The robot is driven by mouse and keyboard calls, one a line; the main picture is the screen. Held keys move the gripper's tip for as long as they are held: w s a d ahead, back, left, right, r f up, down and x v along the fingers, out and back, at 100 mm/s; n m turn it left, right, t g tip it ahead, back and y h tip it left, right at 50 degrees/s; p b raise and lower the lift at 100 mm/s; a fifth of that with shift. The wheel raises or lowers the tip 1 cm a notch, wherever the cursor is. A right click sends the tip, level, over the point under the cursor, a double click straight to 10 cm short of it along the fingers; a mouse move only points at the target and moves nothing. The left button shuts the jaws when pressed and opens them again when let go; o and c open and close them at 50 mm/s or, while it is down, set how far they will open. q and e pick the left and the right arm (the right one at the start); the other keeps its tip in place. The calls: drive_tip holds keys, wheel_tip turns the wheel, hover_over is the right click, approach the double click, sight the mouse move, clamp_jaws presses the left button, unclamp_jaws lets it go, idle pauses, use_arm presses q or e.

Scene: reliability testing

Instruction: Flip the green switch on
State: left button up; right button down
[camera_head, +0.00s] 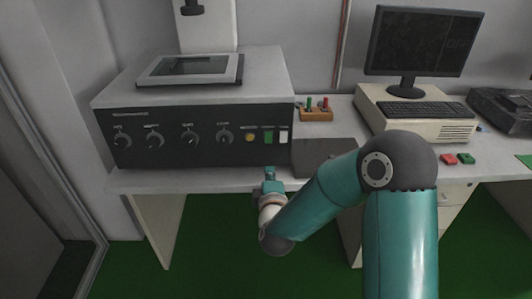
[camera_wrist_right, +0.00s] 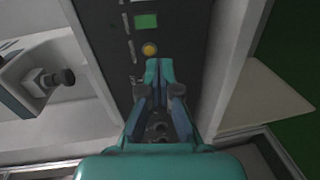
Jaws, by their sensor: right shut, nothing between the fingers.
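The green switch (camera_head: 268,137) is on the dark front panel of a grey box-shaped device (camera_head: 196,137), between a yellow button (camera_head: 250,138) and a white switch (camera_head: 283,135). In the right wrist view the green switch (camera_wrist_right: 146,21) shows near the top, above the yellow button (camera_wrist_right: 149,49). My right gripper (camera_head: 269,174) is in front of the device, below the green switch in the head view. In the wrist view its fingertips (camera_wrist_right: 159,68) are together and empty, with the yellow button just beyond them. Whether they touch the panel is not clear. My left gripper is not in view.
Several knobs (camera_head: 190,137) line the panel to the left. A small wooden block (camera_head: 316,114) with red and green pieces stands right of the device. A monitor (camera_head: 423,42) and keyboard (camera_head: 429,110) are farther right. The table's front edge lies below the panel.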

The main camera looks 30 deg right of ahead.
sight(268, 142)
drive_tip(key=shift+d+r+h, duration=0.25)
drive_tip(key=shift+r+h, duration=0.05)
drive_tip(key=shift+r, duration=0.1)
drive_tip(key=p+x, duration=0.2)
drive_tip(key=x, duration=1.2)
drive_tip(key=shift+f, duration=0.1)
